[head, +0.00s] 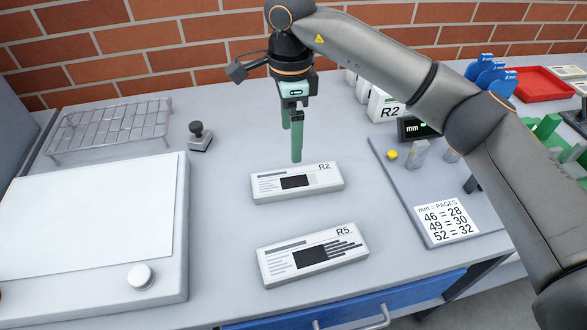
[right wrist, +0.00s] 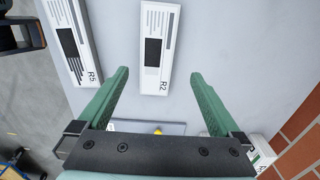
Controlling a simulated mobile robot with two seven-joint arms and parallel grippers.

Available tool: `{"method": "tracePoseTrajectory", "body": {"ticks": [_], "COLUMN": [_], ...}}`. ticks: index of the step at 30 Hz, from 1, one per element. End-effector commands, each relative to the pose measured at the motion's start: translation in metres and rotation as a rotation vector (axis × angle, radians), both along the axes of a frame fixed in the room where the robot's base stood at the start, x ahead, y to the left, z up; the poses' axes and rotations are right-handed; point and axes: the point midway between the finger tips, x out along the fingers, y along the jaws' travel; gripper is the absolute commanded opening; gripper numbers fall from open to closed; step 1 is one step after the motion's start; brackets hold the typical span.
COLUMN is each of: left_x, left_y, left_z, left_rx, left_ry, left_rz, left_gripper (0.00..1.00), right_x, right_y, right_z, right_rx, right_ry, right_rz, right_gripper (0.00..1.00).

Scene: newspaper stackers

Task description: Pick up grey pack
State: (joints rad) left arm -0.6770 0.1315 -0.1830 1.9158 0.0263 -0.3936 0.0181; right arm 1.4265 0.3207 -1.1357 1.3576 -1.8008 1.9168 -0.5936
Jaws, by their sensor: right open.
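Two flat, pale grey-white packs lie on the grey table in the head view. The pack marked R2 (head: 330,183) is the farther one, and the pack marked R5 (head: 345,240) lies nearer the front edge. My right gripper (head: 291,145), with green fingers, points down just behind and above the R2 pack. In the right wrist view the gripper is open and empty, and the R2 pack (right wrist: 150,80) shows beyond and between its fingertips. The R5 pack (right wrist: 82,75) shows to the left there. My left gripper is out of view.
A white flat-topped device (head: 165,240) with a knob fills the left. Behind it stand a wire rack (head: 105,128) and a stamp (head: 199,138). A grey board (head: 385,165) with a number card lies right. More R2 packs (head: 385,105) stand behind.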

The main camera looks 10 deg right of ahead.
Motion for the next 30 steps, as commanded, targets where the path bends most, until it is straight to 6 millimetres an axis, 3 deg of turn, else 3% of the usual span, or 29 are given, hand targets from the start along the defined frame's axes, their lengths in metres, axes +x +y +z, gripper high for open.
{"method": "tracePoseTrajectory", "body": {"ticks": [9, 16, 24, 30], "left_x": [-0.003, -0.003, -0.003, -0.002], "left_y": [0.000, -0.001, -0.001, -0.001], "left_z": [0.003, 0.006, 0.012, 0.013], "left_rx": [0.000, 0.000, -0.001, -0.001], "left_ry": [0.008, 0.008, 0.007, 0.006], "left_rz": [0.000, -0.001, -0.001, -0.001], "left_gripper": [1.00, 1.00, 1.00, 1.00], "right_x": [-0.001, -0.002, -0.004, -0.003], "right_y": [-0.001, -0.003, -0.007, -0.007], "right_z": [-0.055, -0.072, -0.110, -0.116], "right_rx": [0.000, 0.000, 0.002, 0.001], "right_ry": [0.004, 0.004, 0.003, 0.001], "right_rz": [0.001, 0.000, 0.000, 0.001], "right_gripper": [1.00, 1.00, 1.00, 1.00]}}
